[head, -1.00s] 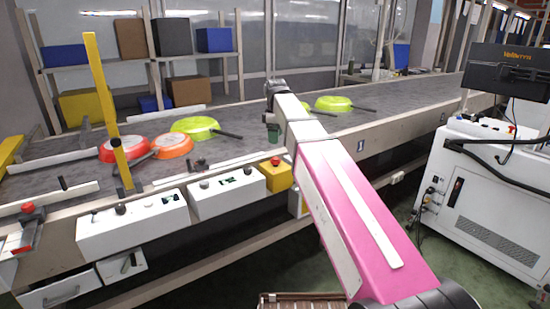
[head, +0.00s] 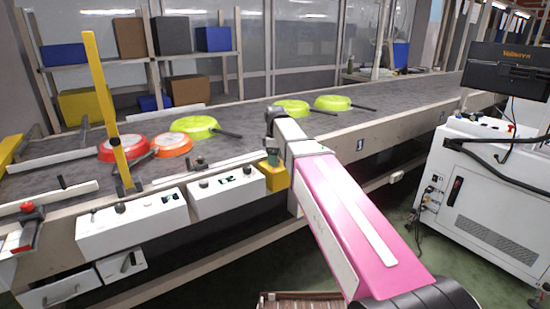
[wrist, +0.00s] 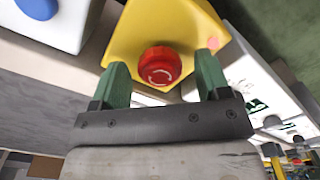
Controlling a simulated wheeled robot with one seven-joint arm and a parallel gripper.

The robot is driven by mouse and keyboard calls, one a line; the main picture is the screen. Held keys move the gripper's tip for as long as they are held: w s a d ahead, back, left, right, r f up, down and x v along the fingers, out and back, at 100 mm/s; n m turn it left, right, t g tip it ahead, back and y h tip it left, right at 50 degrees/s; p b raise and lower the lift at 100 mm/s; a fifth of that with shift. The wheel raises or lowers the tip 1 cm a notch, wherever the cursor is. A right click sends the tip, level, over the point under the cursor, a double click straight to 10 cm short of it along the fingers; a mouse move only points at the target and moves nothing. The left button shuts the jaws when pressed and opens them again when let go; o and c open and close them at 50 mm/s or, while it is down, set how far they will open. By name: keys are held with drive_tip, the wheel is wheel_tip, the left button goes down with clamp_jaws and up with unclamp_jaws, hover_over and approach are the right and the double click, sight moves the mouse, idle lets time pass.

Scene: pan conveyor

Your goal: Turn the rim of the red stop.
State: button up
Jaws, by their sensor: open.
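The red stop (wrist: 160,66) is a round red button with white arrow marks on its face, set on a yellow box (wrist: 180,22). In the wrist view my gripper (wrist: 159,70) is open, with one green finger on each side of the red stop. Gaps show between the fingers and the rim; I cannot tell whether either touches. In the head view the yellow box (head: 275,180) is on the conveyor's front edge, and my gripper (head: 270,160) is right at its top, hiding the stop.
White control boxes (head: 228,194) with knobs stand left of the yellow box. Green pans (head: 333,103), an orange pan (head: 172,145) and a red pan (head: 124,147) lie on the conveyor belt (head: 60,157). A white cabinet (head: 490,200) stands at the right.

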drive_tip(key=c, duration=0.9)
drive_tip(key=shift+c, duration=0.3)
drive_tip(key=shift+m, duration=0.3)
drive_tip(key=m, duration=0.4)
drive_tip(key=shift+m, duration=2.5)
